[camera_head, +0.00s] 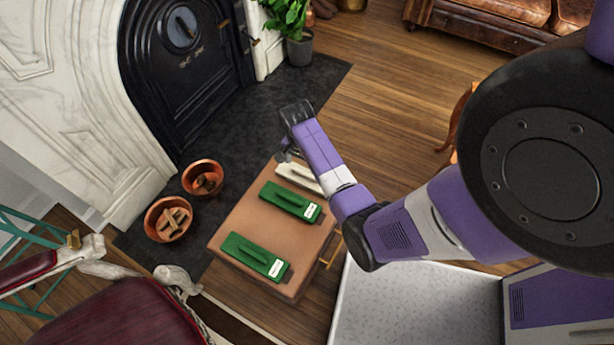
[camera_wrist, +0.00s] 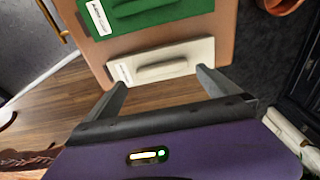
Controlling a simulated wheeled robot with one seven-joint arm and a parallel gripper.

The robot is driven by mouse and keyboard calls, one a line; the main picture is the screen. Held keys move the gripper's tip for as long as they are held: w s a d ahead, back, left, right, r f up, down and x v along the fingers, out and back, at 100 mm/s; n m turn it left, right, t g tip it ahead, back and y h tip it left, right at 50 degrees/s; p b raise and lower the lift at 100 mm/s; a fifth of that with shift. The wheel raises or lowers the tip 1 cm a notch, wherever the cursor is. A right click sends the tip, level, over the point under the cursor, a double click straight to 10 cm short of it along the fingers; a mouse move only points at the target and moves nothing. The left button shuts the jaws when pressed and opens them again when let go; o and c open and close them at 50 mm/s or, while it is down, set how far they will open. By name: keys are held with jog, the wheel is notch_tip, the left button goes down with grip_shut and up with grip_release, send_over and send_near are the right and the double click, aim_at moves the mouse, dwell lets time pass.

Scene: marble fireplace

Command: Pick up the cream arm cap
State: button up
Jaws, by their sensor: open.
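The cream arm cap (camera_wrist: 163,63) lies flat on a small brown table (camera_wrist: 235,40), close to the table edge nearest my gripper in the wrist view. It is a pale slab with a raised ridge and a white label at its left end. In the head view the cream arm cap (camera_head: 298,176) is partly covered by my arm. My gripper (camera_wrist: 158,88) is open and empty, its two fingers spread wide and pointing toward the cap. In the head view my gripper (camera_head: 287,152) is mostly hidden behind my wrist, at the table's far corner.
Two green labelled pieces (camera_head: 290,201) (camera_head: 256,256) lie on the same table beside the cap. Two copper bowls (camera_head: 203,178) (camera_head: 169,219) stand on the dark hearth to the left. A red chair (camera_head: 110,315) is at lower left. A plant (camera_head: 291,22) stands by the fireplace.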

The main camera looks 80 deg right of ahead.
aim_at(305, 173)
jog(key=f, duration=0.1)
jog(key=f+b, duration=0.1)
jog(key=f, duration=0.3)
jog(key=shift+d+b, duration=0.3)
jog(key=shift+d, duration=0.1)
jog(key=c, duration=1.1)
